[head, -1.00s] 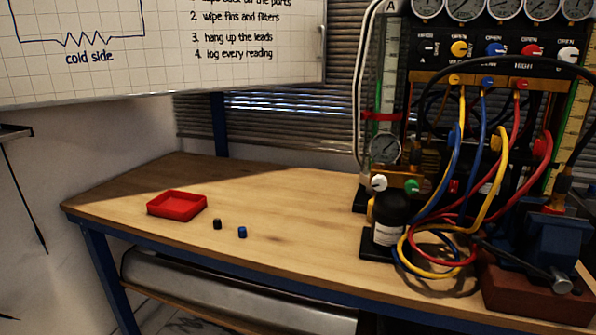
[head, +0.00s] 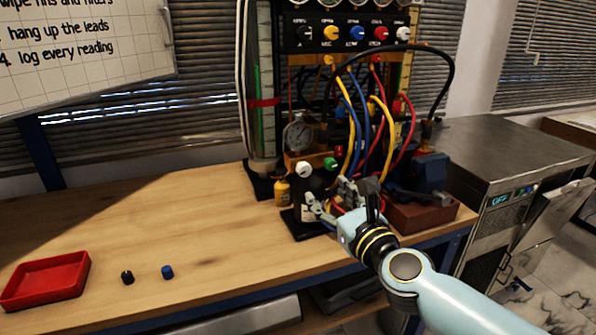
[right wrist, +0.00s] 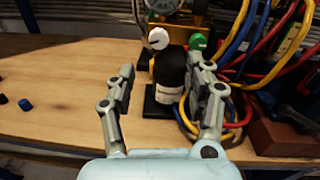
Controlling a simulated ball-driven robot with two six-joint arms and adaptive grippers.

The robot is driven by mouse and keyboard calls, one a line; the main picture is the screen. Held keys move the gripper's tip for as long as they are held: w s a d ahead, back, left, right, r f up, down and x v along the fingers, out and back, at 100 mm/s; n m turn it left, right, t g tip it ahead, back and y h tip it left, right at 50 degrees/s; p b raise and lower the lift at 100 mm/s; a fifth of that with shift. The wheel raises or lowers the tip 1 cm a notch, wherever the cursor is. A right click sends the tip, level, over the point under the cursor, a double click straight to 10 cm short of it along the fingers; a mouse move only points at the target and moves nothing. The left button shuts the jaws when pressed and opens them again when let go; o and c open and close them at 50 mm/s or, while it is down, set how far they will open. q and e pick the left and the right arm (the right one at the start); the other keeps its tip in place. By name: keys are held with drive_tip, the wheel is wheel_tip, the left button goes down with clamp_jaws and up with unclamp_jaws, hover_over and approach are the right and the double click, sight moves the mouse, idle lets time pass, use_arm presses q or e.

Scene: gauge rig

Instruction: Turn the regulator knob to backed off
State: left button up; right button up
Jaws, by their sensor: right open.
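A black bottle (right wrist: 170,66) with a white label stands on a dark base at the rig's front. Above it sit a white knob (head: 304,169) and a green knob (head: 331,164), with a round gauge (head: 298,134) behind. In the right wrist view the white knob (right wrist: 158,38) has a small dark mark, and the green knob (right wrist: 197,42) is to its right. I cannot tell which is the regulator knob. My left gripper is out of view.
A red tray (head: 45,280), a black cap (head: 127,277) and a blue cap (head: 168,272) lie at left. The bench's middle is clear.

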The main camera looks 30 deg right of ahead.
sight(306, 172)
drive_tip(key=w, duration=0.3)
drive_tip(key=w+d, duration=0.1)
drive_tip(key=w, duration=0.5)
drive_tip(key=shift+w+d, duration=0.1)
drive_tip(key=shift+d, duration=0.1)
clamp_jaws()
